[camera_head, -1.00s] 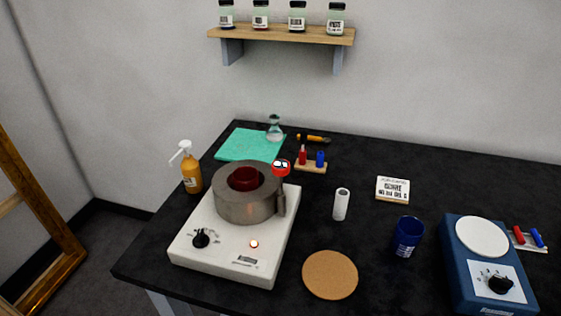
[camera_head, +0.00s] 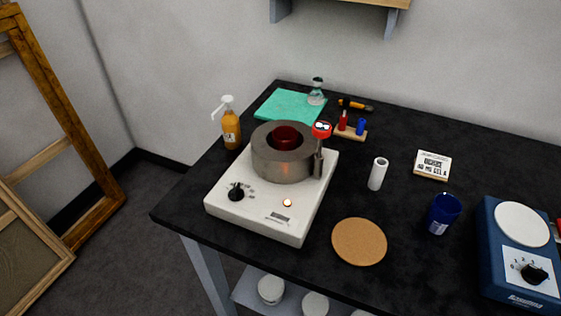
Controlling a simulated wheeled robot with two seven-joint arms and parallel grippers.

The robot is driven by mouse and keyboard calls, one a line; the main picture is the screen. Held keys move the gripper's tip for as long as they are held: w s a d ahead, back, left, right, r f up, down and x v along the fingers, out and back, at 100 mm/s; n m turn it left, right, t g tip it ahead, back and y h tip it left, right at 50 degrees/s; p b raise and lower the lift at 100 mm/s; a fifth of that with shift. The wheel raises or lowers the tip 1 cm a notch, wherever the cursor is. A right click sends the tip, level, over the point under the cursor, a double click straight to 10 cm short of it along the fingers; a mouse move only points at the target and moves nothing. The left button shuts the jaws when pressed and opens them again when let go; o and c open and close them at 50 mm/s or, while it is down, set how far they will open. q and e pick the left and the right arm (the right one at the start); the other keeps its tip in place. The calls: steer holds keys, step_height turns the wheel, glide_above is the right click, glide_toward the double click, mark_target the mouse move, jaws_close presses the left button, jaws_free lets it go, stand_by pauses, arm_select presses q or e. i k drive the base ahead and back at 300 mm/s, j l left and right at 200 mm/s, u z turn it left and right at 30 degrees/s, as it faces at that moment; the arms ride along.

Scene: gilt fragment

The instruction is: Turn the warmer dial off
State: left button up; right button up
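The warmer (camera_head: 265,221) is a white box on the left part of the black table, with a grey metal pot (camera_head: 283,163) on top. A dark red thing (camera_head: 285,137) sits inside the pot. The warmer's black dial (camera_head: 236,192) is on the left of its front panel, with small markings around it that are too small to read. A small light (camera_head: 287,203) on the panel glows. Neither of my grippers shows in the head view.
A blue device (camera_head: 519,259) with its own black dial (camera_head: 534,274) stands at the right. An orange pump bottle (camera_head: 231,128) is behind the warmer's left. A wooden frame (camera_head: 55,106) leans at far left.

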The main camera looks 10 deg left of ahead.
mark_target(237, 194)
steer(key=k+j+z, duration=0.15)
steer(key=j, duration=0.3)
steer(key=k+j+z, duration=0.1)
steer(key=j, duration=0.3)
steer(key=k+j+z, duration=0.15)
steer(key=j, duration=0.25)
steer(key=k+j+z, duration=0.1)
steer(key=j, duration=0.3)
steer(key=k, duration=0.05)
